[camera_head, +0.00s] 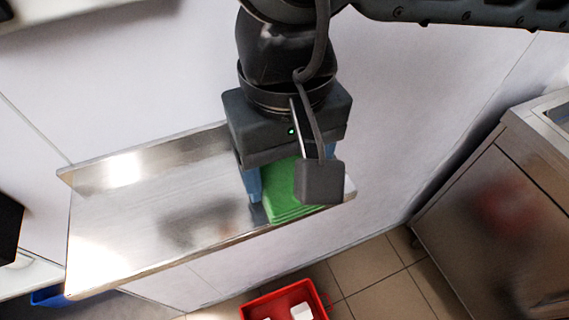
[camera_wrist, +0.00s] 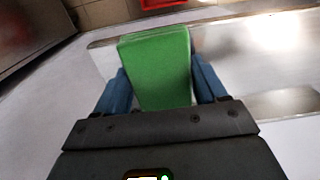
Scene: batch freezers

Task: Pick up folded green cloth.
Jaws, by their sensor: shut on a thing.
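The folded green cloth (camera_head: 287,190) is at the right end of a steel wall shelf (camera_head: 150,215) in the head view. It also shows in the wrist view as a green block (camera_wrist: 158,68) between two blue fingers. My gripper (camera_wrist: 158,90) is shut on the cloth, with one finger along each side. In the head view, my wrist and the dark camera block hide part of the cloth and one finger. I cannot tell whether the cloth touches the shelf or is just above it.
The shelf is otherwise bare to the left, with a raised back edge against the white wall. A red crate (camera_head: 285,301) with white items stands on the tiled floor below. A steel cabinet (camera_head: 500,210) stands at the right.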

